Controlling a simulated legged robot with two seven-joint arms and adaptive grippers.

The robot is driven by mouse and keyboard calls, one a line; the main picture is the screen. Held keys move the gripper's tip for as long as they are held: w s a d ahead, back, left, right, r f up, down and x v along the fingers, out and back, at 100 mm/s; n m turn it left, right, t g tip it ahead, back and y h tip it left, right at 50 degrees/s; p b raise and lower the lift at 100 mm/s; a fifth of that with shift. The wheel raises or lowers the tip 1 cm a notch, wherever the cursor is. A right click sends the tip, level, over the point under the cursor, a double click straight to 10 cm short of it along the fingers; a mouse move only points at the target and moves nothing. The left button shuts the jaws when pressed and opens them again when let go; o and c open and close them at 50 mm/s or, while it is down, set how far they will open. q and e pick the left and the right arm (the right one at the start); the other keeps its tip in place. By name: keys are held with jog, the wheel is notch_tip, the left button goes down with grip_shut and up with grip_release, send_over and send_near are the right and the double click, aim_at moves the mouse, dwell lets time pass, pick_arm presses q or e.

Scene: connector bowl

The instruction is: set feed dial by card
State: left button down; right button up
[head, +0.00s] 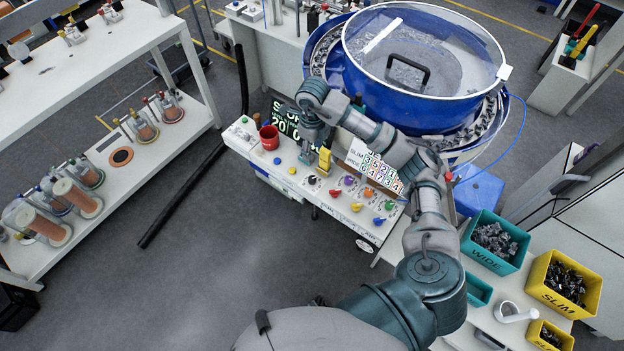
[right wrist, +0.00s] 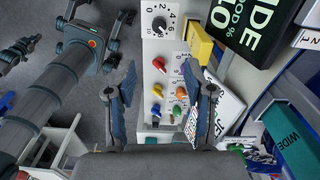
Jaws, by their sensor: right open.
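A white control panel (head: 300,185) carries a row of coloured dials. The black dial (head: 312,180) sits at its left; in the right wrist view its scale (right wrist: 159,24) is at the top. Red (head: 334,192), purple (head: 349,181) and several other coloured dials follow to the right. The card (head: 378,170) with SLIM and WIDE rows of coloured digits stands behind them; in the right wrist view a finger partly covers it. My right gripper (head: 311,157) is open and empty above the panel near the black dial.
A yellow block (head: 325,160) stands close beside my right gripper. A red cup (head: 269,138) is at the panel's left end. A blue bowl feeder (head: 420,100) with a clear lid rises behind. Teal (head: 474,255) and yellow (head: 538,283) bins stand at the right.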

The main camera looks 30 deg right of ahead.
aim_at(312, 178)
notch_tip(312, 178, down, 17)
jog(key=shift+r+p, duration=0.15)
jog(key=shift+p, duration=0.45)
grip_shut()
